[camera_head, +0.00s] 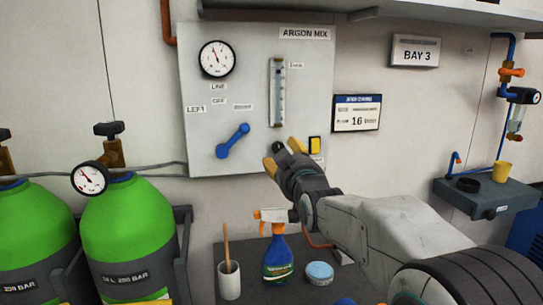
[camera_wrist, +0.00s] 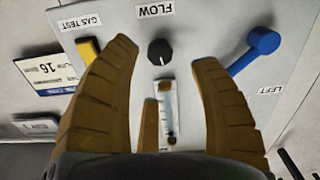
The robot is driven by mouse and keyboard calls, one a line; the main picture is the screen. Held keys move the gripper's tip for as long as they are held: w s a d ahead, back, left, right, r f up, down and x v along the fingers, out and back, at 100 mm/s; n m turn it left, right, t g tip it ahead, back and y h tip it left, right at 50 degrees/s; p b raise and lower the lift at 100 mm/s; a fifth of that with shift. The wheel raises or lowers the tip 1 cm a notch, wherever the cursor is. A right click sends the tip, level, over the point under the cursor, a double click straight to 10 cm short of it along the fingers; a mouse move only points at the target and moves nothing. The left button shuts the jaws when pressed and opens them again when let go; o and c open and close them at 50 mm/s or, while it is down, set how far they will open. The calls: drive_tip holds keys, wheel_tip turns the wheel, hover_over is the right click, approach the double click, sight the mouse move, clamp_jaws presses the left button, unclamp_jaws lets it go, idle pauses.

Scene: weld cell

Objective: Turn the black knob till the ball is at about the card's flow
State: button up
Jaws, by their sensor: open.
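The black knob (camera_wrist: 160,52) sits on the panel beside the FLOW label (camera_wrist: 155,10), upside down in the wrist view. My gripper (camera_head: 282,156) is open at the panel's lower edge, with fingertips on either side of the knob in the picture; I cannot tell if they touch it. The clear flow tube (camera_head: 278,92) stands upright above the knob and shows between my fingers in the wrist view (camera_wrist: 172,110). I cannot make out the ball's height for certain. The card (camera_head: 357,113) on the wall right of the panel reads 16.
A blue lever (camera_head: 233,141) is left of the knob, and a yellow gas test button (camera_head: 315,145) is close on its right. A gauge (camera_head: 217,59) is at upper left. A spray bottle (camera_head: 278,255) and cup (camera_head: 229,280) stand below. Green cylinders (camera_head: 128,235) are left.

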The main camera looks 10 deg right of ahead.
sight(279, 149)
drive_tip(key=shift+w+r+p, duration=0.1)
drive_tip(key=shift+w+p, duration=0.85)
drive_tip(key=shift+w, duration=2.7)
drive_tip(key=shift+c, duration=0.2)
clamp_jaws()
drive_tip(key=shift+b, duration=0.3)
